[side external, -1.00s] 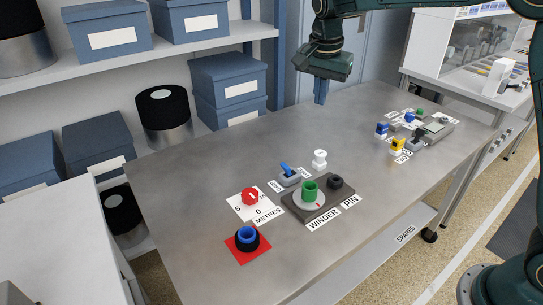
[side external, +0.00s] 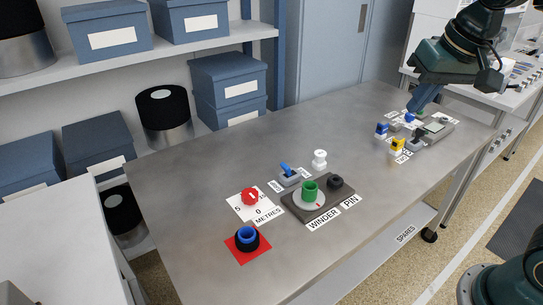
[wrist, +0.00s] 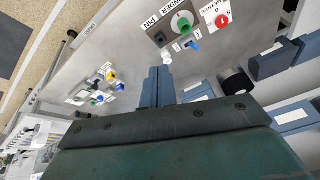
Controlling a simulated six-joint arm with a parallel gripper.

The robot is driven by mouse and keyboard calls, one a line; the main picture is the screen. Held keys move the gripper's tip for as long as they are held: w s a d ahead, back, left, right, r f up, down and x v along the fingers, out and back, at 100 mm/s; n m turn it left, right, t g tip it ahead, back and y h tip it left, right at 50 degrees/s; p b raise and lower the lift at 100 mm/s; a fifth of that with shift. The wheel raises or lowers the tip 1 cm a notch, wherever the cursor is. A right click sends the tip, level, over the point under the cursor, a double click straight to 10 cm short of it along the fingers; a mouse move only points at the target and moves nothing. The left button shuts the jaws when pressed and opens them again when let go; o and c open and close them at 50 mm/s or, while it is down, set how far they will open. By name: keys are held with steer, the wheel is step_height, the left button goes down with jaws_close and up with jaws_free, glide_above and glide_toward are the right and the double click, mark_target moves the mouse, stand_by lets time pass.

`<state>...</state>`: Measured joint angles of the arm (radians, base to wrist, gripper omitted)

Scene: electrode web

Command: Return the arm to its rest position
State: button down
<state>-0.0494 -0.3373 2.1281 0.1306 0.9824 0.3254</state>
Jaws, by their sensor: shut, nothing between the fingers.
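My gripper (side external: 418,103) is in the air above the far right part of the steel table (side external: 230,150) in the side view. In the wrist view its blue fingers (wrist: 159,72) lie together, shut and empty. It touches nothing that I can see. The winder (side external: 309,200), with a green core on a grey disc, stands on a dark base at the near middle, well away from the gripper. A red dial (side external: 250,196) and a blue lever switch (side external: 287,173) are beside it. A black roll with a blue core (side external: 246,236) sits on a red square.
A group of small fixtures (side external: 432,132) with blue and yellow parts lies just below my gripper. A white spool (side external: 319,159) stands behind the winder. Shelves with blue boxes (side external: 228,88) line the back left.

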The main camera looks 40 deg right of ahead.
steer(key=s+f+n+t, duration=0.1)
steer(key=s+f+n, duration=0.3)
steer(key=s, duration=0.7)
steer(key=shift+a+f+n+y, duration=0.25)
steer(key=shift+a+n+y, duration=0.05)
steer(key=shift+a, duration=0.1)
stand_by(0.4)
